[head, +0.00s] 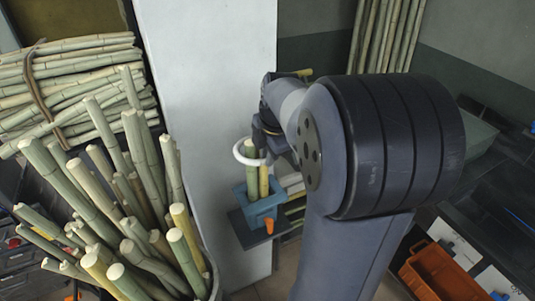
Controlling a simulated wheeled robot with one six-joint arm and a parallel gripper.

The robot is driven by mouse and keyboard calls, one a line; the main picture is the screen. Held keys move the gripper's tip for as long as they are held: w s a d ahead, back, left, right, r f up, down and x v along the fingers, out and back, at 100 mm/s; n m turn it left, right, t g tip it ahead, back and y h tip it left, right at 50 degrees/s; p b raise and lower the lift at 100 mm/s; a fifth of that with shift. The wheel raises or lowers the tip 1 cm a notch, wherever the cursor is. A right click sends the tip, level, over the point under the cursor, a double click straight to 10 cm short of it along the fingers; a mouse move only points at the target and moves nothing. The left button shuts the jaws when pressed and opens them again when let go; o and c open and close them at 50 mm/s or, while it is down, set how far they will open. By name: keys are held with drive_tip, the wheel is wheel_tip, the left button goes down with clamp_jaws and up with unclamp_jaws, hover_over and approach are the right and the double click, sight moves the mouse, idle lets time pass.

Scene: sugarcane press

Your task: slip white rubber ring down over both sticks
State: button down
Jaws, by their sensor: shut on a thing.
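Two cane sticks, a green one (252,180) and a yellower one (264,182), stand upright side by side in a blue square holder (264,208). The white rubber ring (237,153) is level with their upper ends. It appears to circle the top of the green stick; whether it also circles the yellower one is unclear, as its right side is hidden by my gripper. My gripper (266,147) is shut on the ring's right side, close beside the stick tops. Its fingertips are small and partly hidden by my arm.
The holder sits on a dark stand (243,232) beside a pale pillar (205,90). A large bundle of loose canes (130,200) fills the left front. Stacked canes (75,85) lie behind it. An orange crate (432,272) is at the lower right. My arm blocks much of the centre.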

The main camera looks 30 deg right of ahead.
drive_tip(key=c, duration=1.3)
unclamp_jaws()
drive_tip(key=shift+o, duration=2)
drive_tip(key=w+p+v, duration=0.2)
drive_tip(key=p+v, duration=0.5)
drive_tip(key=v, duration=0.1)
drive_tip(key=shift+r, duration=0.6)
wheel_tip(320, 180, down, 7)
drive_tip(key=b, duration=0.5)
drive_tip(key=shift+s+a, duration=0.1)
drive_tip(key=shift+s, duration=0.05)
